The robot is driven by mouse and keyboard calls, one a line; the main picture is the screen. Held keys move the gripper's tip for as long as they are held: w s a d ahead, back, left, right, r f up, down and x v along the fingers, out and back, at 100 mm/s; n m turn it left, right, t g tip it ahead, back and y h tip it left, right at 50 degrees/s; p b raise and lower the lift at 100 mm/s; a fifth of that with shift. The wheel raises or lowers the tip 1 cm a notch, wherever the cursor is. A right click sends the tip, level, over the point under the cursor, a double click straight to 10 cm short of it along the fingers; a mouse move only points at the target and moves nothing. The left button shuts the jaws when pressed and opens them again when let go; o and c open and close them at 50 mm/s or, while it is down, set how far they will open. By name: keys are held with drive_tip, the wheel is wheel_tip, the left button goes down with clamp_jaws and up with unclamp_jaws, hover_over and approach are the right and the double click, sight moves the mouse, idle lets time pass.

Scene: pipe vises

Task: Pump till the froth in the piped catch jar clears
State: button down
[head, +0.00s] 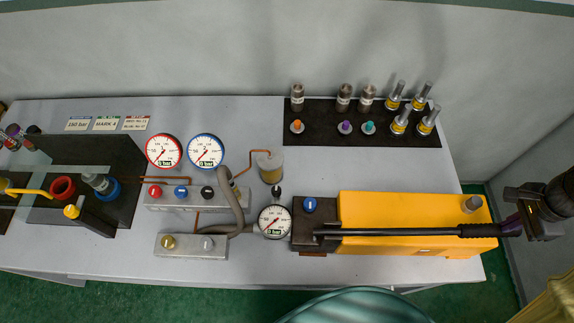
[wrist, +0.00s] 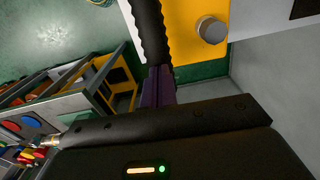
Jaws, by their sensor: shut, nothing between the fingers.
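The piped catch jar (head: 270,167) stands behind the small gauge, with a copper pipe running to it. It looks clear above and beige lower down; I cannot tell froth from liquid at this size. The yellow pump (head: 415,212) lies at the right of the bench. Its long black lever (head: 400,231) lies low along the pump's front, with the ribbed grip at the right end. My gripper (head: 511,225) is shut and empty at the tip of that grip. In the wrist view the purple fingers (wrist: 157,86) are close by the black grip (wrist: 148,28); whether they touch is unclear.
Red-rimmed (head: 164,150) and blue-rimmed (head: 206,150) gauges stand behind a valve block (head: 180,200). A smaller gauge (head: 275,221) sits left of the pump; its display appears to read 0 bar. A black mat (head: 320,118) holds several fittings. The bench's right edge is near my gripper.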

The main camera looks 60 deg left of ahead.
drive_tip(key=shift+d+f+b, duration=0.2)
drive_tip(key=shift+f+b, duration=1.25)
drive_tip(key=shift+f, duration=0.85)
drive_tip(key=r+p, duration=0.6)
drive_tip(key=r, duration=0.1)
drive_tip(key=shift+s+a, duration=0.1)
drive_tip(key=shift+a, duration=0.15)
drive_tip(key=shift+s+r+p, duration=0.1)
drive_tip(key=shift+r+p, duration=0.15)
drive_tip(key=shift+p, duration=0.05)
wheel_tip(320, 180, up, 7)
drive_tip(key=s+a+p, duration=0.1)
drive_tip(key=p, duration=0.5)
drive_tip(key=shift+s+a+r, duration=0.15)
drive_tip(key=shift+s, duration=0.2)
drive_tip(key=shift+r+p, duration=0.1)
drive_tip(key=shift+p, duration=0.25)
